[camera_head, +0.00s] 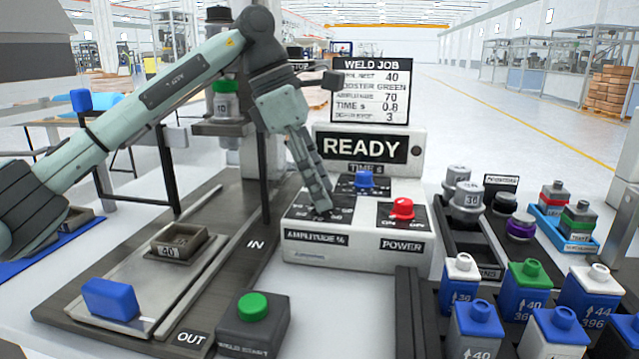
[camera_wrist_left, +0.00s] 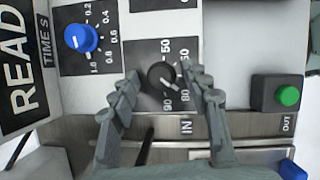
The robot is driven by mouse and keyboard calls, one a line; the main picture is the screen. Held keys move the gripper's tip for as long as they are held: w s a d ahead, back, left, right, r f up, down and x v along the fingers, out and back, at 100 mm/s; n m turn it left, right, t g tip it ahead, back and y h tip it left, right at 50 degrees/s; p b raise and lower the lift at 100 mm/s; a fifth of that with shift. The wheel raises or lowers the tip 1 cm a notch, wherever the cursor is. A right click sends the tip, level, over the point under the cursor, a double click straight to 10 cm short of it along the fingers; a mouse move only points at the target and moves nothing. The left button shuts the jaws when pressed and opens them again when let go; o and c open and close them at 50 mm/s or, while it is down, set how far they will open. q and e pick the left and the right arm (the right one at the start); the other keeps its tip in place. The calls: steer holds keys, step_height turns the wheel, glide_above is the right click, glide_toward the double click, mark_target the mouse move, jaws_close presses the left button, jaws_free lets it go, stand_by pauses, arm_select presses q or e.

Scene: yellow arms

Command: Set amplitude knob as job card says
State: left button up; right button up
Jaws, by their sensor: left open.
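The job card (camera_head: 370,90) stands behind the welder and reads AMPLITUDE 70 and TIME 0.8. The welder's control box (camera_head: 345,258) has a READY display (camera_head: 361,147). My left gripper (camera_head: 322,205) reaches down over the amplitude dial, hiding the knob in the head view. In the left wrist view the black amplitude knob (camera_wrist_left: 161,75) sits between the two open fingers of my left gripper (camera_wrist_left: 164,82), with a gap visible around it. Its pale mark seems to point down-right, toward the 80 label; the exact setting is hard to read. My right gripper is not in view.
The blue time knob (camera_head: 364,180) and red power knob (camera_head: 402,208) sit close to the gripper. A green start button (camera_head: 253,306) stands in front. A slide plate (camera_head: 150,295) with a blue block (camera_head: 110,299) lies left. Several canisters crowd the right.

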arm_select(q)
steer(key=shift+c, duration=0.4)
jaws_close()
steer(key=shift+n, duration=0.4)
steer(key=n+t+b, duration=0.1)
steer(key=n+b, duration=0.1)
steer(key=n, duration=0.1)
steer(key=shift+s+f+n+t, duration=0.1)
steer(key=shift+n+t, duration=0.2)
steer(key=shift+n+t+y+b, duration=0.4)
steer(key=shift+n+t+b, duration=0.4)
steer(key=shift+n, duration=1)
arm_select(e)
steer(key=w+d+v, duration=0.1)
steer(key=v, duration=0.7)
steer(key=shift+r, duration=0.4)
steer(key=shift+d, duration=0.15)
